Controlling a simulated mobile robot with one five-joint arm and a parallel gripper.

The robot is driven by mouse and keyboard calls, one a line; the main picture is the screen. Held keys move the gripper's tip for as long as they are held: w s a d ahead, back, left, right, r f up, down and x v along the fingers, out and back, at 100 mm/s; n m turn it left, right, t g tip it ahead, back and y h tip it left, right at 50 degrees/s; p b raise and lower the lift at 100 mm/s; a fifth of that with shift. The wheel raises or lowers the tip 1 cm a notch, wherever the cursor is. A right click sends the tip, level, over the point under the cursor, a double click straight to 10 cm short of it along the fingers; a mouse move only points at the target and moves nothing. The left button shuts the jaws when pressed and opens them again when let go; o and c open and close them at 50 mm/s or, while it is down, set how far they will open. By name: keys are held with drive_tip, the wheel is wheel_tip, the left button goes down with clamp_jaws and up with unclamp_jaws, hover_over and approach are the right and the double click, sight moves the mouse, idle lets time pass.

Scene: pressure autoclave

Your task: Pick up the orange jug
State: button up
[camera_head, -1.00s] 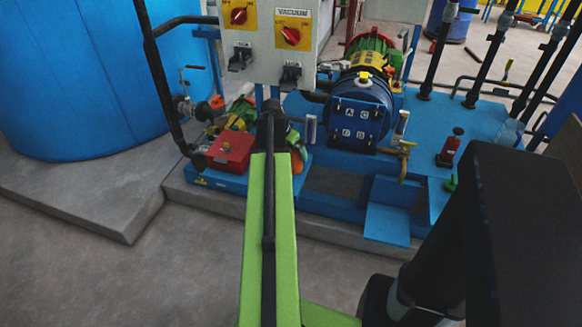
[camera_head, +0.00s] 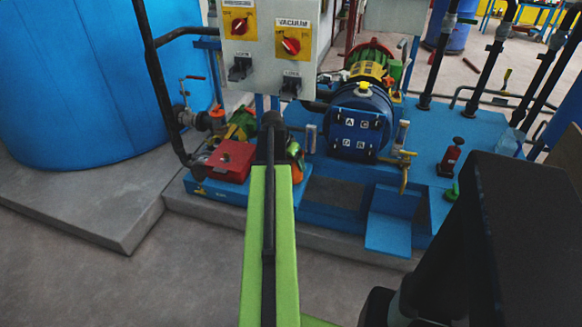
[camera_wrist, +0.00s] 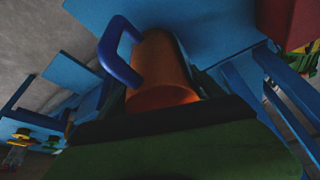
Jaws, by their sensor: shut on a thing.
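The orange jug (camera_wrist: 163,72) with a blue handle (camera_wrist: 120,50) fills the middle of the wrist view. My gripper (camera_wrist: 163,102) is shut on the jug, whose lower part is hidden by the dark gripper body. In the head view a small orange part of the jug (camera_head: 294,149) shows just right of the end of my green arm; the arm hides the rest and the fingertips. I cannot tell whether the jug touches the blue surface under it.
A red box (camera_head: 231,160) stands close to the left of my arm's end. A grey control box (camera_head: 268,60) hangs just beyond it, and a blue round vessel (camera_head: 355,118) is to the right. A large blue tank (camera_head: 90,80) stands at left. The floor in front is clear.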

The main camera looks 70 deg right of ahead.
drive_tip(key=shift+r+p, duration=0.5)
drive_tip(key=shift+r, duration=0.05)
drive_tip(key=s+a+r+p, duration=0.2)
drive_tip(key=s+r+p, duration=0.8)
drive_tip(key=s, duration=0.1)
drive_tip(key=shift+s+a, duration=0.25)
